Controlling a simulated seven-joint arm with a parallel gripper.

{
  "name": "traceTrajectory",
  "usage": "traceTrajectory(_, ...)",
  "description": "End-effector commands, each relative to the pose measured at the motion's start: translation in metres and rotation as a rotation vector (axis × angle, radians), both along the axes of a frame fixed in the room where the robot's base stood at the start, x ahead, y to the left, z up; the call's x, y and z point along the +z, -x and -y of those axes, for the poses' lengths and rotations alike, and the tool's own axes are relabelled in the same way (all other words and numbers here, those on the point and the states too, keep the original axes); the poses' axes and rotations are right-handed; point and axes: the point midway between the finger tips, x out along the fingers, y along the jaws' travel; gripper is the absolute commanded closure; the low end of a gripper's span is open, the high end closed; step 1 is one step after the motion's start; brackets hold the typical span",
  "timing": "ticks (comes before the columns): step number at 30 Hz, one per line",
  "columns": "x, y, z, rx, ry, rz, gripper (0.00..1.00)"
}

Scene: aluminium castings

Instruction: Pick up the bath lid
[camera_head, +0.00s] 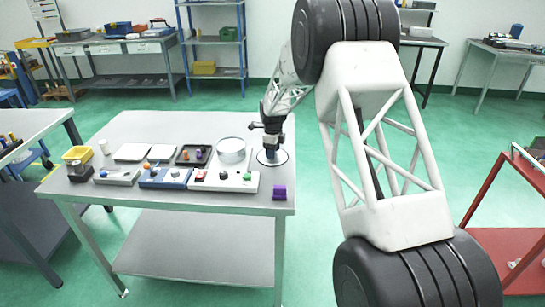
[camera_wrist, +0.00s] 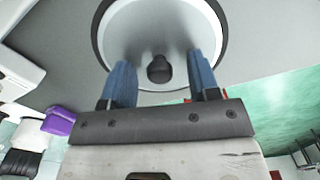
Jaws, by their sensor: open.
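The bath lid (camera_head: 283,158) is a round, pale disc with a dark rim, lying flat near the table's right edge. In the wrist view the lid (camera_wrist: 150,30) fills the top middle, with a dark round knob (camera_wrist: 160,69) on it. My gripper (camera_head: 270,150) points down over the lid in the head view. In the wrist view its two blue fingers (camera_wrist: 161,64) stand apart, one on each side of the knob, with gaps between. The gripper is open and holds nothing. I cannot tell how high the fingertips are above the lid.
A round, pale vessel (camera_head: 231,145) stands just left of the lid. A white box with knobs (camera_head: 238,183) lies in front, beside a blue box (camera_head: 165,179). A purple block (camera_head: 280,192) sits at the front right corner. The table's back (camera_head: 170,123) is clear.

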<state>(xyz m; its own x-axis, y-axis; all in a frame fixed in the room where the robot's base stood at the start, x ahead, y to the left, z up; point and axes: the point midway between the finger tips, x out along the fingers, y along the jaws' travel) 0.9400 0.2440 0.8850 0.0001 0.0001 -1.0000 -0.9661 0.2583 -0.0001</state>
Motion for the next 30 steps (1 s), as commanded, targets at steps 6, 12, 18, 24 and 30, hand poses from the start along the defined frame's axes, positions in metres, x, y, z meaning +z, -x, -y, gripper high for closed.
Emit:
traceTrajectory(6, 0.0001, 0.0000, 0.0001, 0.000, 0.000, 0.000, 0.44)
traceTrajectory(12, 0.0002, 0.0000, 0.0000, 0.000, 0.000, 0.000, 0.69)
traceTrajectory(18, 0.0001, 0.0000, 0.0000, 0.000, 0.000, 0.000, 0.99)
traceTrajectory(24, 0.0004, -0.0001, 0.0000, 0.000, 0.000, 0.000, 0.99)
traceTrajectory(30, 0.0068, -0.0002, 0.0000, 0.000, 0.000, 0.001, 0.99)
